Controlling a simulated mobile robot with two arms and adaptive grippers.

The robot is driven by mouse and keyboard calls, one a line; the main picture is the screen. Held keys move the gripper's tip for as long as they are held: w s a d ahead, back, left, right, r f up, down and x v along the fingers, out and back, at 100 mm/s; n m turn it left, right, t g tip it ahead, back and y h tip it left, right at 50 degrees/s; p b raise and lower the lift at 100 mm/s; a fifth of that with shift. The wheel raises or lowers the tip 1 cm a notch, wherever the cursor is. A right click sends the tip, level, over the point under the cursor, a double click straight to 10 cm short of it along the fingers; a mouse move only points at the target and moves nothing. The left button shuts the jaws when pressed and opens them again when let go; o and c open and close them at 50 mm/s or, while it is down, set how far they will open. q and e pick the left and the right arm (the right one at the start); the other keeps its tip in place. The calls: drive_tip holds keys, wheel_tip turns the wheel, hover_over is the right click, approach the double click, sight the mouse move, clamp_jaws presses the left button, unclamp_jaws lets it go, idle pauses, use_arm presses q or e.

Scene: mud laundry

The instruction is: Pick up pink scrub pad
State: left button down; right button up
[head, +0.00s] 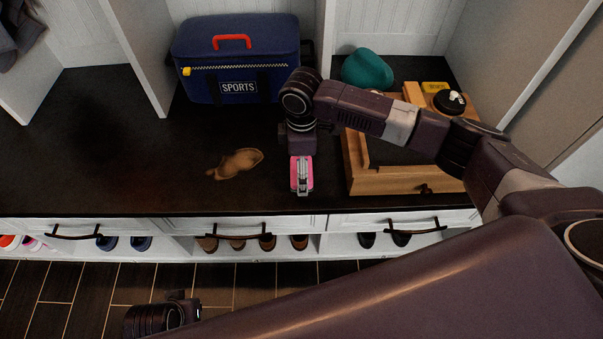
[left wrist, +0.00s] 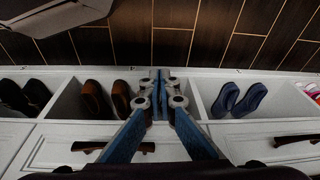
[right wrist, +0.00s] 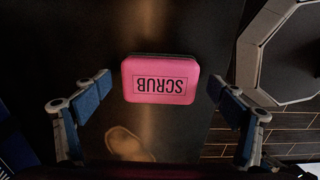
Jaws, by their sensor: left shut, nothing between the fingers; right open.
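The pink scrub pad (head: 293,184) lies on the dark bench top, partly hidden by my right gripper in the head view. In the right wrist view the pink scrub pad (right wrist: 161,80) shows its label "SCRUB" and a dark underside edge. My right gripper (right wrist: 155,90) is open, with one finger on each side of the pad and clear gaps to both. In the head view my right gripper (head: 302,178) points down over the pad. My left gripper (left wrist: 161,85) is shut and empty, in front of the shoe cubbies, away from the pad.
A blue sports bag (head: 237,62) and a teal object (head: 368,70) are behind. The bench top is clear at left.

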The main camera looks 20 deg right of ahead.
drive_tip(key=shift+f, duration=0.4)
use_arm(q)
drive_tip(key=shift+r, duration=0.45)
use_arm(e)
drive_tip(key=shift+c, duration=0.5)
drive_tip(key=c, duration=1.1)
drive_tip(key=shift+r, duration=0.1)
drive_tip(key=shift+c, duration=0.2)
